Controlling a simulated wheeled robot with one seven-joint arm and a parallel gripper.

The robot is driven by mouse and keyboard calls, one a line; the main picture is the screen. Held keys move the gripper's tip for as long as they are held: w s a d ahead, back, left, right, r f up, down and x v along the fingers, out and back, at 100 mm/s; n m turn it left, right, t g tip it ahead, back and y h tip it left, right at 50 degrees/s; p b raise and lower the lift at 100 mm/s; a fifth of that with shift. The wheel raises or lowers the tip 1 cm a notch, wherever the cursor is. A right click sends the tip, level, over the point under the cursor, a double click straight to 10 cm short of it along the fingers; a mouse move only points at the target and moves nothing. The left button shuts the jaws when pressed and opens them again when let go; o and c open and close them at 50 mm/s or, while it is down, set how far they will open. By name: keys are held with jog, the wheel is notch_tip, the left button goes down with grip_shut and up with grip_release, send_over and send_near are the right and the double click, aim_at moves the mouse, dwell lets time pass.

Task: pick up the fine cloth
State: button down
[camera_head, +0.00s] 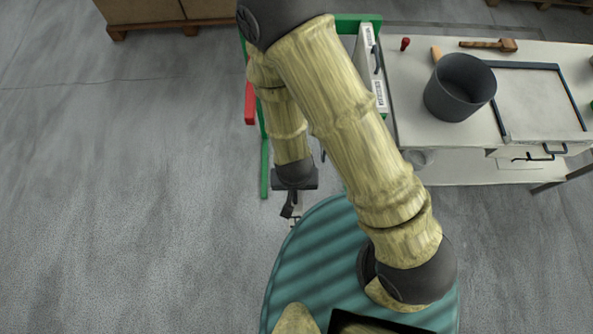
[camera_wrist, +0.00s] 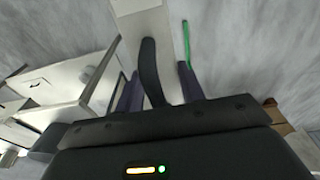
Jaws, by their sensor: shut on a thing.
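My gripper (camera_head: 291,204) hangs low at the end of my arm, left of the work table, in the head view. In the wrist view its two dark fingers (camera_wrist: 160,90) are shut around a curved black handle (camera_wrist: 150,72). The handle is on a pale flat panel (camera_wrist: 138,22), which runs out of the top of the picture. A small pale piece shows beside the gripper in the head view. No label is readable on the held panel, so I cannot tell for sure that it is the fine cloth.
A green rack (camera_head: 263,160) with a red part (camera_head: 250,100) stands behind my arm. It holds a white labelled panel (camera_head: 372,70) with a black handle. Floor at left is clear.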

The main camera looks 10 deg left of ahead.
jog(key=shift+s+d+r, duration=0.1)
jog(key=shift+s, duration=0.1)
jog(key=shift+w, duration=0.15)
jog(key=shift+s, duration=0.2)
jog(key=shift+w, duration=0.1)
jog(key=s+r+p, duration=0.1)
jog(key=p, duration=0.2)
jog(key=shift+d+r+p, duration=0.15)
jog(key=shift+r+p, duration=0.05)
jog(key=shift+p, duration=0.1)
dwell(0.9)
